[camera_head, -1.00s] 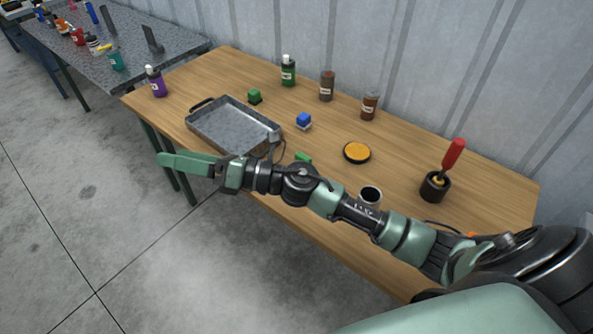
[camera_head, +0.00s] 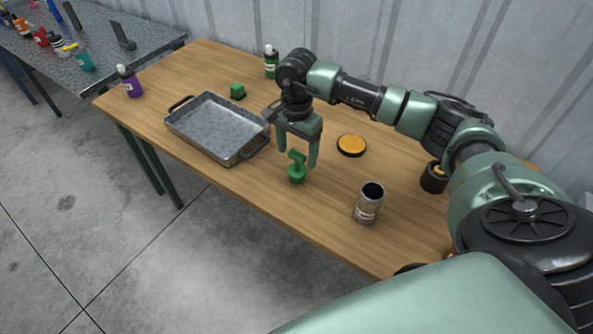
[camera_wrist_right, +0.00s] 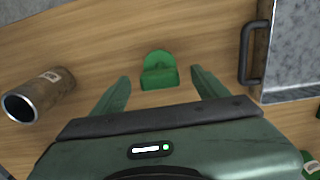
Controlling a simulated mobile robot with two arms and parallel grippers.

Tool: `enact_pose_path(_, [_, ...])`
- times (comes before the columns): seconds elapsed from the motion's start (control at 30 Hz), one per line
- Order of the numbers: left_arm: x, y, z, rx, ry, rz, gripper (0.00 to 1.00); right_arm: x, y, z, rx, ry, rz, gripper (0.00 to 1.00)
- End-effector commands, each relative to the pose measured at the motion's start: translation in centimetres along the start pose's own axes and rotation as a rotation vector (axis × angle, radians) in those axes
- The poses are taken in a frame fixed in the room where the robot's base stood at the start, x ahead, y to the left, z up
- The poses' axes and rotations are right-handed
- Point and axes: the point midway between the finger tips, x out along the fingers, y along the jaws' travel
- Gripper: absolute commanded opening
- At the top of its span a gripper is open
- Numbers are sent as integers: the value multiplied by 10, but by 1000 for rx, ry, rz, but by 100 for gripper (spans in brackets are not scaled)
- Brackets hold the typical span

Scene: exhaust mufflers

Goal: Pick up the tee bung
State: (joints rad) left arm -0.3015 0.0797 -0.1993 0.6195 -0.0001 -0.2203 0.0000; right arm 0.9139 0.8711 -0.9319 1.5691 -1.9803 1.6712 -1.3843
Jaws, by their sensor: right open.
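The tee bung (camera_head: 297,170) is a small green piece with a round base and a crossbar on top, standing upright on the wooden table. My right gripper (camera_head: 299,160) points down over it, open, with one finger on each side in the head view. In the right wrist view the tee bung (camera_wrist_right: 158,70) lies beyond and between the fingertips of the open right gripper (camera_wrist_right: 158,80), and nothing is held. My left gripper is in neither view.
A grey metal tray (camera_head: 205,140) stands left of the tee bung. A metal can (camera_head: 369,203) stands to its right and an orange-topped disc (camera_head: 351,145) behind it. A green block (camera_head: 237,91), a green bottle (camera_head: 271,62) and a purple bottle (camera_head: 130,82) stand farther back.

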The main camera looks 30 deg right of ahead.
Motion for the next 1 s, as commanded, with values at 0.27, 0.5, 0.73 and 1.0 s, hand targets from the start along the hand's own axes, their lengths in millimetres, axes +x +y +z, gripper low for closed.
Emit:
enact_pose_path(0.27, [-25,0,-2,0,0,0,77,38,1,1,0,-5,1,74])
enact_pose_path(0.5, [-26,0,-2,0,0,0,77,52,1,0,0,-3,-3,74])
enact_pose_path(0.73, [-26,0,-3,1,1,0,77,51,1,0,0,-3,-3,43])
enact_pose_path(1.0, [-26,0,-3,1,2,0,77,51,0,0,0,-3,-4,7])
